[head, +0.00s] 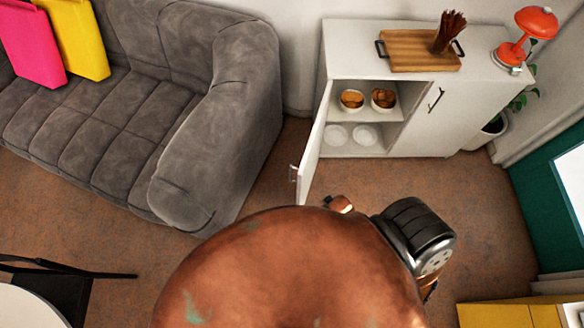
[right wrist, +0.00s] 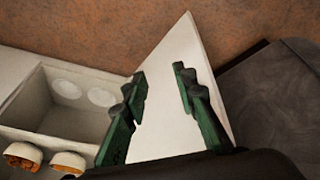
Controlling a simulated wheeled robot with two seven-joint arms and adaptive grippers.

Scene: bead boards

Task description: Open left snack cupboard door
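The left cupboard door (head: 314,145) stands wide open, swung out from the white snack cupboard (head: 345,72). Its handle (head: 293,173) is on the outer face, near the free edge. In the right wrist view the door (right wrist: 170,110) is a white panel behind my right gripper (right wrist: 160,79). The green fingers are apart with nothing held between them; I cannot tell whether they touch the door. In the head view my copper arm fills the lower middle, and no fingertips show there. My left gripper is not in view.
Bowls of snacks (head: 383,98) and plates (head: 365,135) sit on the cupboard shelves. A wooden tray (head: 410,50) and a red lamp (head: 537,22) stand on top. The right door (head: 455,115) is shut. A grey sofa (head: 215,130) stands left; brown floor lies between.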

